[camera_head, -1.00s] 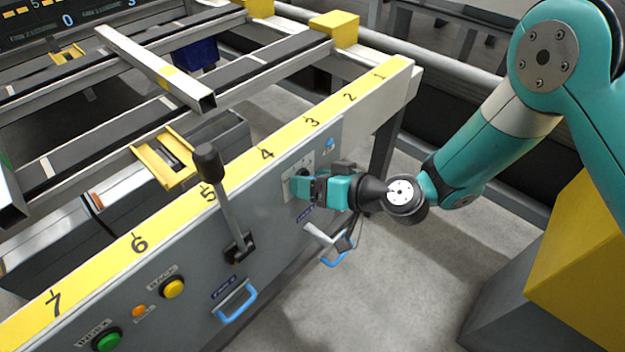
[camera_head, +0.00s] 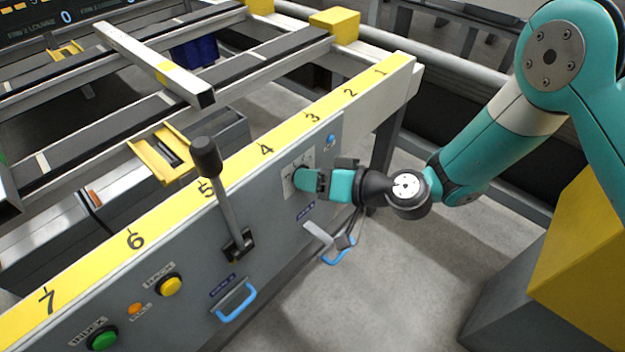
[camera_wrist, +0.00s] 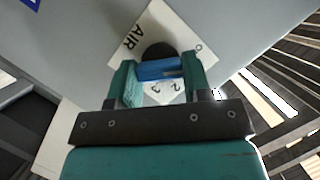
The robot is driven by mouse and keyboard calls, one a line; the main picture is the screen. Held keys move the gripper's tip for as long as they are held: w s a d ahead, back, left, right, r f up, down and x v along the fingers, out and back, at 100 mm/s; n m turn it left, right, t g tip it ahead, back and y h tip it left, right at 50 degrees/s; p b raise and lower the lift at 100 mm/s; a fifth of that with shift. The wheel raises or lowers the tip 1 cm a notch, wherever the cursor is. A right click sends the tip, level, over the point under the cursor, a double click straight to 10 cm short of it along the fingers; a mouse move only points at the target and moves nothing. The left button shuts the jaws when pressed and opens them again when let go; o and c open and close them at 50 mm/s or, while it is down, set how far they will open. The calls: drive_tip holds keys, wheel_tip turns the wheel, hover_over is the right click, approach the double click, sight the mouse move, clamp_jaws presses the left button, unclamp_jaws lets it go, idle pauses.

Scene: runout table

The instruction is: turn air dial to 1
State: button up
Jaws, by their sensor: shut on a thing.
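The air dial sits on a white plate (camera_head: 289,188) on the grey panel, below the yellow strip between 3 and 4. In the wrist view the plate (camera_wrist: 128,58) reads "AIR", with a 0 at the right and a 2 below. The dial's dark round knob (camera_wrist: 158,50) shows beyond a blue bar (camera_wrist: 160,69) between my fingers. My gripper (camera_head: 312,180) is at the plate, and its teal fingers are shut on the dial, one on each side. The fingers cover part of the scale, and I cannot tell which number the dial points to.
A black-knobbed lever (camera_head: 222,190) stands up left of the dial. A blue handle (camera_head: 236,300) and a second blue handle (camera_head: 339,251) stick out below. Yellow (camera_head: 170,286) and green (camera_head: 103,338) buttons are at the lower left.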

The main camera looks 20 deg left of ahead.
drive_tip(key=m+b, duration=0.1)
drive_tip(key=m+g+y+b, duration=0.1)
drive_tip(key=shift+w+f+m, duration=0.15)
drive_tip(key=shift+f+m, duration=0.1)
drive_tip(key=shift+m, duration=0.15)
drive_tip(key=shift+d+m+y+b, duration=0.1)
drive_tip(key=shift+m+y+b, duration=0.4)
drive_tip(key=shift+m, duration=0.3)
drive_tip(key=shift+r+g, duration=0.1)
drive_tip(key=shift+g, duration=0.3)
drive_tip(key=o, duration=0.9)
drive_tip(key=d, duration=0.5)
drive_tip(key=d+r, duration=0.1)
drive_tip(key=d, duration=0.5)
drive_tip(key=d+r, duration=0.1)
drive_tip(key=d, duration=0.5)
drive_tip(key=shift+s+d+r, duration=0.1)
drive_tip(key=shift+s+r, duration=0.05)
drive_tip(key=shift+s, duration=0.05)
